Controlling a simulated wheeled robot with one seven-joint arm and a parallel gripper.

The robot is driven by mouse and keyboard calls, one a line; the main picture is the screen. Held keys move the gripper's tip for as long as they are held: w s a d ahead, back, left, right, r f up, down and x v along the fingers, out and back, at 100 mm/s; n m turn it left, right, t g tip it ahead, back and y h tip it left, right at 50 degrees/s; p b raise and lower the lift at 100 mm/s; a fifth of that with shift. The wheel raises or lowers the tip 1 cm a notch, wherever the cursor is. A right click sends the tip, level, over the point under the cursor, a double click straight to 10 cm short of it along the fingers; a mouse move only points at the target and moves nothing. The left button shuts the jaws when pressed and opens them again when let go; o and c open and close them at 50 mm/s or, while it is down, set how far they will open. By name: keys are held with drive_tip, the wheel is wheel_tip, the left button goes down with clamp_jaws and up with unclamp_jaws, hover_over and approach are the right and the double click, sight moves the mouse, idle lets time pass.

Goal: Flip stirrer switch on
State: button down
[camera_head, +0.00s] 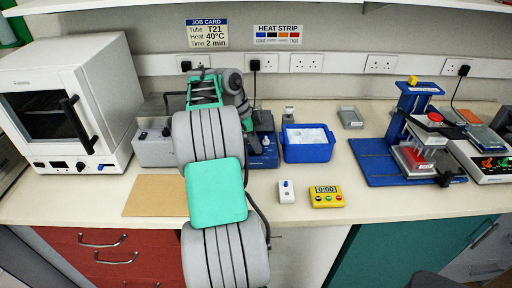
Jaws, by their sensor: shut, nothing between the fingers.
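A blue bench unit (265,158), which looks like the stirrer, stands behind my arm at mid-bench. A small pale knob or switch (266,141) shows on its front, too small to tell its position. My arm hides its left part. My gripper (250,128) is at the end of the grey and green wrist, pointing down by the left side of this unit. It is shut and empty. The fingertips are small and dark, and I cannot tell whether they touch the unit.
A blue tub (308,153) stands right of the unit. A white box with a blue knob (286,191) and a yellow timer (326,197) are in front. A white oven (66,100) and grey box (153,146) are left. A blue press stand (378,163) is right.

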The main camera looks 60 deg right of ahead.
drive_tip(key=shift+s+f+b, duration=0.1)
drive_tip(key=shift+f+b, duration=0.35)
drive_tip(key=shift+r, duration=0.25)
drive_tip(key=shift+p, duration=0.3)
drive_tip(key=shift+w+a, duration=0.45)
drive_tip(key=shift+w, duration=0.35)
drive_tip(key=shift+r, duration=0.1)
